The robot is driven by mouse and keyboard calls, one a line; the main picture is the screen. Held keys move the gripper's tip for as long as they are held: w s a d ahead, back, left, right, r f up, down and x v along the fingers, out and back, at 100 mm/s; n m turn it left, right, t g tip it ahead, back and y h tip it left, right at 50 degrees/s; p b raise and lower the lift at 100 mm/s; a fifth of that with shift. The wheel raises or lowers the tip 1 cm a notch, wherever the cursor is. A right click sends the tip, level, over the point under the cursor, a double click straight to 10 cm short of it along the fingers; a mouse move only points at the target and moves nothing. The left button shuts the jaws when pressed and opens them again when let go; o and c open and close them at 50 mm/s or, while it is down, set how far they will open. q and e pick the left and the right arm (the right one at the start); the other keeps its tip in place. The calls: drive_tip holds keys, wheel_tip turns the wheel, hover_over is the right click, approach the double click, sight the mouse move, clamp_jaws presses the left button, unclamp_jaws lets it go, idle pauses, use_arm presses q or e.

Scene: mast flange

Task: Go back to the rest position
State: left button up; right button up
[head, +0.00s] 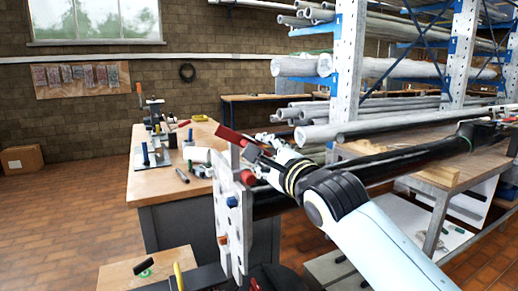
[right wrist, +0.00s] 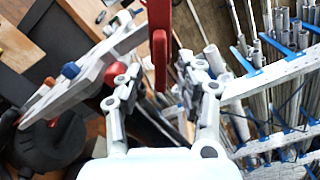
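My right gripper (head: 262,143) is just above and right of the pale flange plates (head: 232,215) in the head view. In the right wrist view its two fingers (right wrist: 160,75) stand apart, with a red bar (right wrist: 160,45) showing between them and gaps on both sides. The red bar also shows in the head view (head: 234,136), above the plates. The flange carries a blue bolt (head: 232,201), an orange one (head: 222,240) and a red knob (head: 248,178). The black mast tube (head: 410,163) runs right from behind my arm. My left gripper is not in view.
A workbench (head: 150,185) with tools stands left of the flange. A rack (head: 345,70) of pipes fills the right, above a wooden table (head: 440,178). A small wooden top (head: 120,275) with a yellow-handled tool is at the lower left. Open tiled floor lies far left.

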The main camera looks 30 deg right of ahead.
drive_tip(key=shift+s, duration=1.25)
